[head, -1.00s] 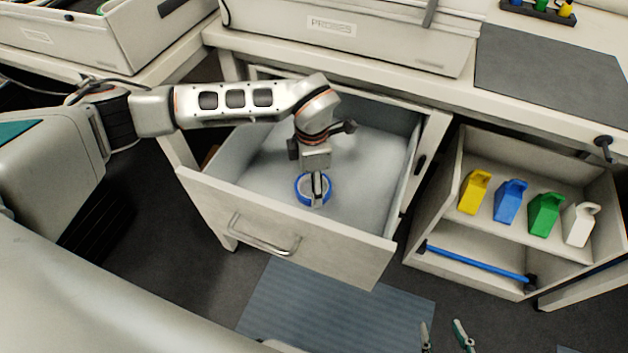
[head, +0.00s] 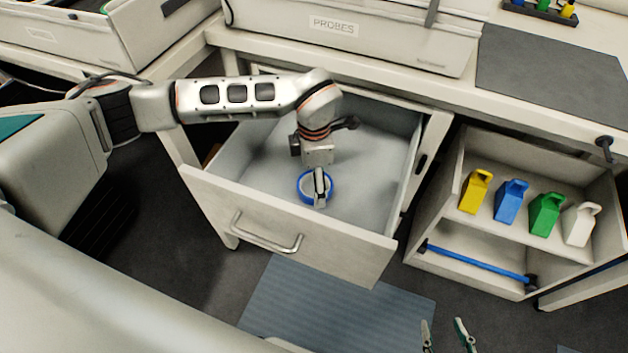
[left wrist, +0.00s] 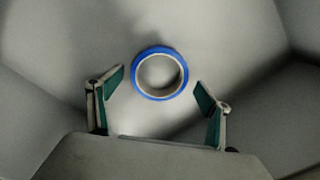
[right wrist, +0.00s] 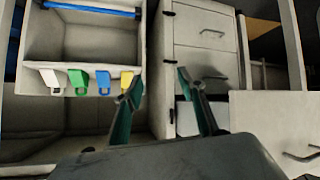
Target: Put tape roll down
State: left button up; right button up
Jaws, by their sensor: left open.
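The blue tape roll (head: 303,188) lies flat on the floor of the open drawer (head: 365,170). In the left wrist view the whole roll (left wrist: 160,96) shows as a ring with a pale inner core. My left gripper (head: 319,188) is over the roll inside the drawer. Its two fingers (left wrist: 159,85) are spread, one on each side of the roll in the picture, with a gap to its rim. Nothing is held in them. My right gripper (head: 444,338) is at the bottom edge of the head view, its fingers (right wrist: 156,78) apart and empty.
Drawer walls surround my left gripper; the drawer front (head: 290,235) has a bar handle. An open cabinet (head: 440,200) on the right holds yellow, blue, green and white containers above a blue bar. The worktop with a box marked PROBES (head: 350,40) is behind.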

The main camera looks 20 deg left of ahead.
pick_arm(q)
notch_tip(320, 180, up, 11)
jog(key=p, duration=0.2)
pick_arm(e)
jog(key=shift+s+d+f, duration=0.15)
jog(key=shift+s+d, duration=0.25)
jog(key=shift+d, duration=0.05)
